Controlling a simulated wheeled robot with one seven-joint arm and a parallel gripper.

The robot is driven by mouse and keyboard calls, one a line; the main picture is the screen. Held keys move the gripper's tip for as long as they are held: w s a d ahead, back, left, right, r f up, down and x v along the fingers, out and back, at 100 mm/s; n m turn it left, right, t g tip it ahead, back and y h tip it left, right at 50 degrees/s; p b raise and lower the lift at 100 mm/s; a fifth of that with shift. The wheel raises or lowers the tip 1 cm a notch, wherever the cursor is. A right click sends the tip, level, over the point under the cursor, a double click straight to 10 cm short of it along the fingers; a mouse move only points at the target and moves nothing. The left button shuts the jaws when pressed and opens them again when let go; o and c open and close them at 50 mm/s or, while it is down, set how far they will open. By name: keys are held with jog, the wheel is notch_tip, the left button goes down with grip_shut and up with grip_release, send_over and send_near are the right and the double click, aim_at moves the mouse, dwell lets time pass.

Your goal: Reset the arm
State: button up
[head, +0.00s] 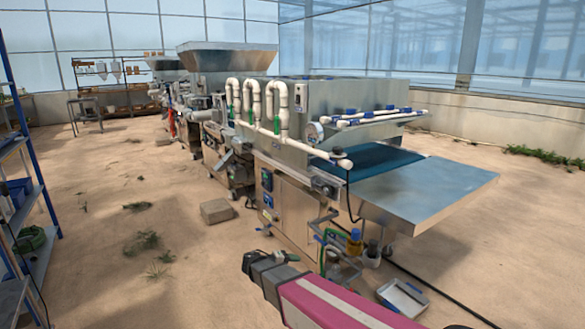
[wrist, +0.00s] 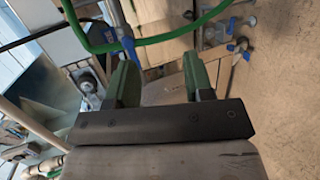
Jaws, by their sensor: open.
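My gripper (wrist: 162,76) shows in the wrist view with two green fingers set well apart. It is open, and nothing is between the fingers. Beyond the fingers are a green hose (wrist: 160,40), metal piping and part of the machine's lower side. I cannot tell how far they are from the fingertips. In the head view, my pink and grey arm reaches in from the bottom edge, in front of the tray seeder (head: 290,205).
A metal outfeed table (head: 415,195) juts out on the right. A white tray (head: 402,298) and a black cable lie on the floor. A blue-framed shelf (head: 45,185) stands at left, and a block (head: 216,211) lies beside the machine. Sandy floor between is mostly clear.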

jog(key=s+d+m+g+y, duration=0.2)
jog(key=s+d+y, duration=0.4)
jog(key=d, duration=0.3)
jog(key=s+d+r+m+g+y, duration=0.1)
jog(key=s+d+m+g+y, duration=0.2)
jog(key=s+d+y, duration=0.4)
jog(key=d, duration=0.3)
jog(key=shift+s, duration=0.15)
